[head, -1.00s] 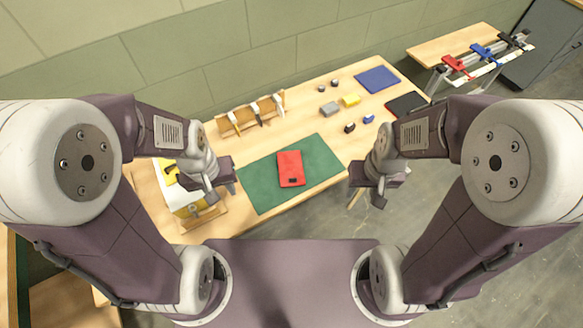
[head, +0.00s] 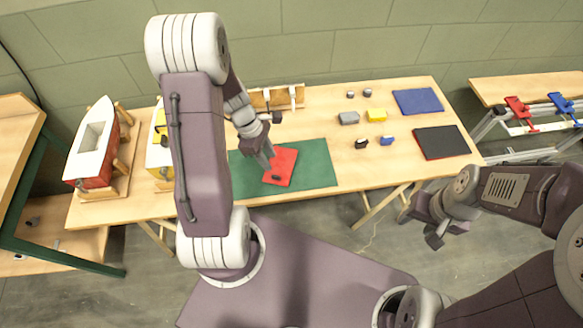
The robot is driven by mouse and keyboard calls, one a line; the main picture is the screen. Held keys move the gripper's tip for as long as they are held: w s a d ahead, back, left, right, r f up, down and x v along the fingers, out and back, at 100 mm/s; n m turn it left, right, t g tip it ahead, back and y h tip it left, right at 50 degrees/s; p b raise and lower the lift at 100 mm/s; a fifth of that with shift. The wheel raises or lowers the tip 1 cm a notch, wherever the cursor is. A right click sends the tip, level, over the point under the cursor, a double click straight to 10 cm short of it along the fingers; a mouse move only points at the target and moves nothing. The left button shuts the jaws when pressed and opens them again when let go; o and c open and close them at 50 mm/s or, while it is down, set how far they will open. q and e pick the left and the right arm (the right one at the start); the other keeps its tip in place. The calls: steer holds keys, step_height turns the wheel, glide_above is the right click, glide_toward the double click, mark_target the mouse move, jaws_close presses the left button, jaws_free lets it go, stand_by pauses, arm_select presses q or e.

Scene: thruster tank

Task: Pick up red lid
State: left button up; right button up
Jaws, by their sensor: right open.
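The red lid (head: 286,160) is a flat red rectangle with a small dark mark near its front edge. It lies on the green mat (head: 318,165) on the workbench. My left gripper (head: 267,161) points down at the lid's left part and hides some of it. I cannot tell whether it touches the lid or whether its fingers are apart. My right gripper (head: 420,229) is open and empty, off the front edge of the bench over the floor.
Two model boats stand at the left, one white and red (head: 97,145). A wooden rack (head: 290,97) is behind the mat. Small grey, yellow, blue and black blocks, a blue mat (head: 417,101) and a black mat (head: 442,141) lie at the right. A second table (head: 530,90) holds clamps.

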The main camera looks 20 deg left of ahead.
mark_target(276, 176)
arm_select(q)
steer(key=x, duration=0.3)
steer(key=shift+s+a+f+b, duration=0.15)
steer(key=shift+a+f+b, duration=0.1)
steer(key=shift+b, duration=0.15)
steer(key=shift+d+f, duration=0.15)
steer(key=shift+f, duration=0.15)
steer(key=x, duration=0.2)
steer(key=b+x, duration=0.1)
steer(key=x, duration=0.1)
steer(key=shift+s+f+b, duration=0.15)
steer(key=shift+s+b, duration=0.05)
steer(key=shift+b, duration=0.1)
steer(key=shift+w+d+f, duration=0.1)
steer(key=shift+w+f, duration=0.05)
steer(key=shift+f, duration=0.2)
steer(key=shift+r, duration=0.1)
jaws_close()
arm_select(e)
steer(key=shift+s+a+f, duration=0.1)
steer(key=shift+a+f, duration=0.05)
steer(key=shift+f, duration=0.45)
steer(key=shift+s+a+f, duration=0.1)
steer(key=shift+a+f, duration=0.05)
steer(key=shift+f, duration=0.45)
